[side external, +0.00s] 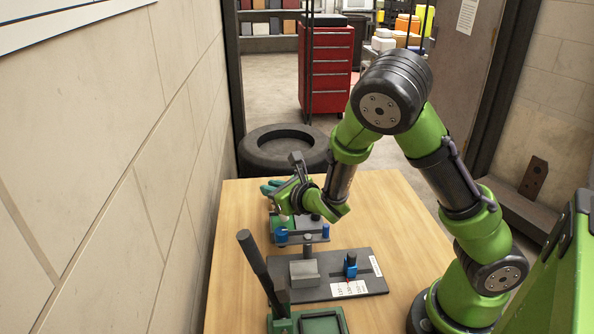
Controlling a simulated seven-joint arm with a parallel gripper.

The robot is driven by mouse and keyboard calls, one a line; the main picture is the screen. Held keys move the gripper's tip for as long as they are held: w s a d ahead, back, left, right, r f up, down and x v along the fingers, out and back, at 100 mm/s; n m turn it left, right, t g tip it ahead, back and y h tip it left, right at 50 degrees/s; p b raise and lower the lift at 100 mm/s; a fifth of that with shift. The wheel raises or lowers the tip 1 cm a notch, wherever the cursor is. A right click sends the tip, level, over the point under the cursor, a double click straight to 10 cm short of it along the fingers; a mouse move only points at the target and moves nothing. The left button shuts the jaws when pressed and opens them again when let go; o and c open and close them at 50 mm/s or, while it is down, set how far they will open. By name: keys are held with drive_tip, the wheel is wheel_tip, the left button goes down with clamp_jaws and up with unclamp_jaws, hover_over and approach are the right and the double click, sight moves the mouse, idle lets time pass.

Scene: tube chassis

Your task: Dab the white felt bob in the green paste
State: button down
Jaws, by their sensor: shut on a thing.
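My gripper (290,198) is over the far left part of the wooden table, at the rear fixture. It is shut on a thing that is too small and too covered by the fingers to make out. A small pale spot shows just under the fingers; I cannot tell whether it is the white felt bob. Green surfaces (284,226) show below the gripper, partly hidden by it; I cannot tell whether any of them is the green paste. Whether anything touches there is also unclear.
The rear fixture has blue posts (325,231). Nearer, a dark plate (328,289) carries a grey block (304,272) and a blue clamp (350,264). A green device (307,322) with a long black lever (260,269) stands in front. A wall runs along the left. The table's right side (392,214) is bare.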

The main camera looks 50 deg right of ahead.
drive_tip(key=shift+f, duration=0.65)
idle(1.2)
drive_tip(key=shift+r, duration=3.55)
